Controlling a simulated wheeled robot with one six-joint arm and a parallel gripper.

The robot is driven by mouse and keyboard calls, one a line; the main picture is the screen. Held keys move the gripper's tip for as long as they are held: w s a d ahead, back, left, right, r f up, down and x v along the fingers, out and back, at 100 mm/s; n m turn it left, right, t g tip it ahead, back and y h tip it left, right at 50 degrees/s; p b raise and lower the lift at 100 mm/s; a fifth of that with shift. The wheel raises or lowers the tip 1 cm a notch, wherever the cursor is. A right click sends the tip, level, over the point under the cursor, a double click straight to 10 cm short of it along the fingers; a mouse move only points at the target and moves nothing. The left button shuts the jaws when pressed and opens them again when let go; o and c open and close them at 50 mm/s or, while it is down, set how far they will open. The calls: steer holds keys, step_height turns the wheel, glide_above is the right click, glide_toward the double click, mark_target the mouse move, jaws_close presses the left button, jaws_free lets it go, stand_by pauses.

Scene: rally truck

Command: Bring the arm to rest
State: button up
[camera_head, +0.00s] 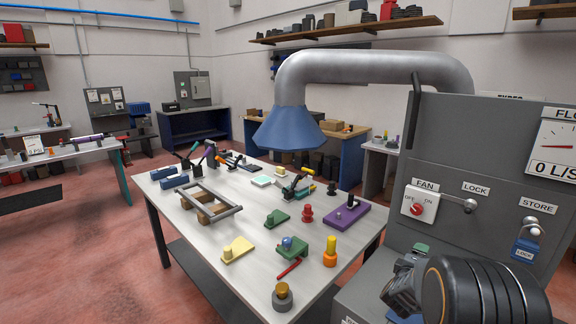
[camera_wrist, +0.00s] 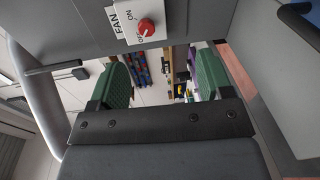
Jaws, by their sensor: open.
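My gripper (camera_wrist: 163,82) is open and empty; its two green fingers stand wide apart in the wrist view. In the head view, my dark arm (camera_head: 480,292) is at the lower right, in front of the grey control cabinet (camera_head: 450,140). The gripper is low against that cabinet, below the FAN switch, and partly hidden by my own arm. The FAN switch (camera_head: 417,209) has a red knob on a white plate; it also shows at the top of the wrist view (camera_wrist: 146,27). Nothing is between the fingers.
The cabinet has a LOCK lever (camera_head: 470,205), a blue padlock (camera_head: 525,250) under STORE and a gauge (camera_head: 555,148) reading 0 L/S. A workbench (camera_head: 215,255) with several small parts stands left of it. A blue hood (camera_head: 288,128) hangs over the bench.

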steer(key=s+a+f+m+g+y, duration=0.2)
steer(key=s+a+f+m+y, duration=0.15)
steer(key=a+y, duration=0.2)
steer(key=s+a+f+m+g+y, duration=0.2)
steer(key=a+f+m+y, duration=0.2)
steer(key=a, duration=0.2)
steer(key=s+a+r+m+g+y, duration=0.1)
steer(key=s+a+r, duration=0.3)
steer(key=s, duration=0.6)
steer(key=s+a+r+m+g, duration=0.2)
steer(key=s+a+r, duration=0.3)
steer(key=s, duration=0.4)
steer(key=shift+s+a+r+g+y, duration=0.15)
steer(key=shift+s+r+g+y, duration=0.25)
steer(key=shift+r+g, duration=0.4)
